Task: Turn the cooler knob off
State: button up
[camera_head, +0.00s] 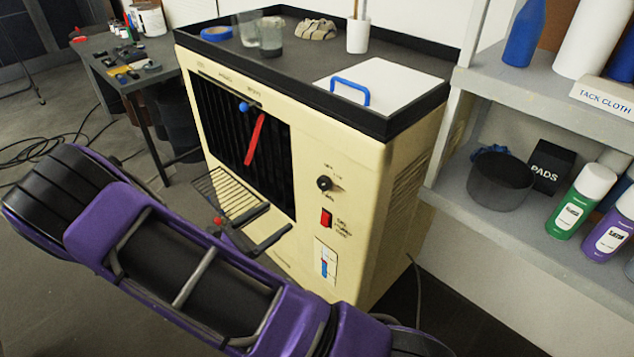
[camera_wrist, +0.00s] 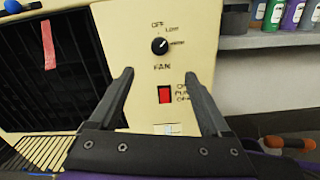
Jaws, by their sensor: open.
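The cooler (camera_head: 350,200) is a cream box with a black grille on its front. Its black round knob (camera_head: 324,183) sits on the right part of the front panel, above a red switch (camera_head: 326,218). In the wrist view the knob (camera_wrist: 160,46) has OFF, LOW and a third label around it and FAN below; its white mark points up and right. My gripper (camera_wrist: 158,82) is open and empty, its two fingers apart in front of the panel, below the knob and on either side of the red switch (camera_wrist: 165,94). In the head view my gripper (camera_head: 262,238) is left of the switch.
A red strip (camera_head: 255,140) and blue ball (camera_head: 244,107) are at the grille. A white board with a blue handle (camera_head: 350,92), glasses and a cup stand on the cooler's top. Shelves with bottles (camera_head: 582,200) stand close on the right; a side table (camera_head: 120,70) is at left.

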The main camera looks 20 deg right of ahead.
aim_at(321, 185)
jog(key=b+x, duration=0.1)
jog(key=x, duration=1.4)
jog(key=shift+w+d, duration=0.15)
jog(key=shift+d, duration=0.15)
grip_shut()
jog(key=n+p, duration=0.3)
jog(key=shift+r, duration=0.15)
jog(key=n+p, duration=0.1)
jog(key=n, duration=0.2)
jog(key=n+p, duration=0.2)
jog(key=shift+f+n, duration=0.2)
jog(key=shift+n, duration=0.2)
